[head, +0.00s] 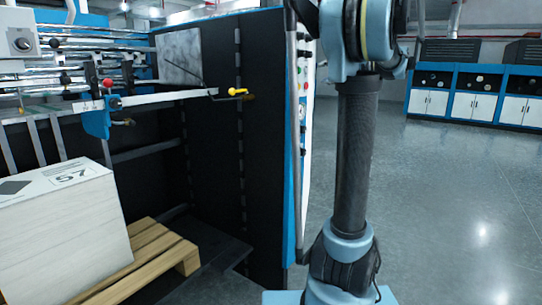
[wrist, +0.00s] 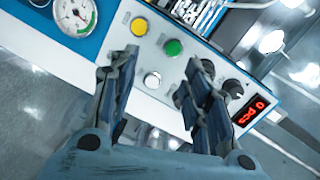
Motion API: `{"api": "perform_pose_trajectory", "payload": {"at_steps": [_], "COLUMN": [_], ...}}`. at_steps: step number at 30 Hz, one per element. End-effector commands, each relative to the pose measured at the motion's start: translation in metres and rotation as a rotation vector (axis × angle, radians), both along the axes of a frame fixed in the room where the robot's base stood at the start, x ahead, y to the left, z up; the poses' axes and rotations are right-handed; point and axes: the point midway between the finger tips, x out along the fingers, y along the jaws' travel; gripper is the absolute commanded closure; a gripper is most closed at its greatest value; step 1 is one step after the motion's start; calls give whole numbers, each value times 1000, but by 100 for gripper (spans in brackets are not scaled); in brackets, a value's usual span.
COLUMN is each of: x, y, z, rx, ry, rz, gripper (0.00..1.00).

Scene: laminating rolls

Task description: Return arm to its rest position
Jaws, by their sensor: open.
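My gripper (wrist: 158,72) shows in the wrist view with its two fingers spread apart and nothing between them. Behind the fingers is a white control panel (wrist: 112,42), tilted in the picture. I cannot tell the distance from the fingertips to the panel. In the head view my arm stands upright right of centre, and its upper part runs out of the top of the picture, so the gripper is hidden there.
The panel has a yellow button (wrist: 139,27), a green button (wrist: 173,47) and a red display (wrist: 250,111). A dark machine side (head: 262,150) stands close left of my arm. A white stack (head: 65,240) sits on a wooden pallet (head: 165,258). Open floor (head: 450,200) lies right.

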Motion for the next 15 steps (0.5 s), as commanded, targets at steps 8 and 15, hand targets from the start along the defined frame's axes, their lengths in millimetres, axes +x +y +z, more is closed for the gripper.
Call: {"api": "perform_pose_trajectory", "payload": {"at_steps": [8,15], "x": [-78,-155], "y": [85,119], "z": [-112,-211], "rx": [-259,-505], "ry": [198,326], "rz": [70,105], "gripper": [56,56]}}
